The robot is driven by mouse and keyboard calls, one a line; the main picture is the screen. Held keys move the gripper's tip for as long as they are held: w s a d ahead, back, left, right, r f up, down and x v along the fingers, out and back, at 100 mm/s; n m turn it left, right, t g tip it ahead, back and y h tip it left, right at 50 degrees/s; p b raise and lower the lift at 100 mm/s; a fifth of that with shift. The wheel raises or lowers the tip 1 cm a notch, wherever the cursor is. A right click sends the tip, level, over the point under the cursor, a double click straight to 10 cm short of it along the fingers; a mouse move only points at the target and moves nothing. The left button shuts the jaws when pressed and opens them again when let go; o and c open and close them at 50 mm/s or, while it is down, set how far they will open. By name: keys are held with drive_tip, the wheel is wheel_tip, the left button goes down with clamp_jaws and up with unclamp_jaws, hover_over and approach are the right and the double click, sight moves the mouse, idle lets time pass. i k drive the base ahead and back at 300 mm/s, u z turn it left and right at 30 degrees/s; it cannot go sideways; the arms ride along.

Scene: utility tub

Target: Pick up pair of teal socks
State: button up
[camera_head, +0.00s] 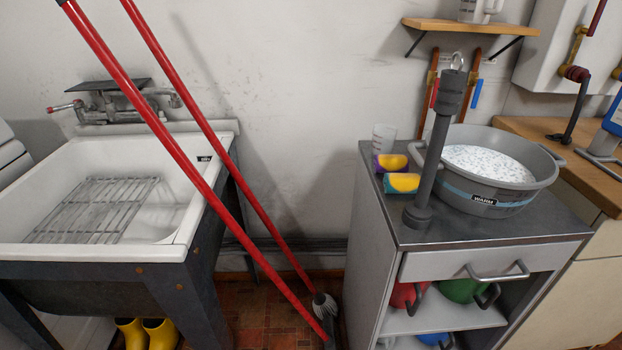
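I see no teal socks in the head view. The grey round basin (478,203) on the metal cabinet top is labelled "WARM" and filled with white, speckled suds, so anything under the suds is hidden. The white utility sink (100,250) at the left holds a wire rack (95,210), and no socks show on it. I cannot make out my gripper's fingers anywhere in this view.
Two yellow-topped sponges (403,182) and a clear cup (383,138) stand left of the basin. Red poles (150,120) lean across the gap between sink and cabinet (365,270). Yellow boots (150,333) stand under the sink. A wooden counter (545,140) is at the right.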

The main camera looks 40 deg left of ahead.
sight(394, 183)
drive_tip(key=u, duration=1.4)
drive_tip(key=i, duration=1)
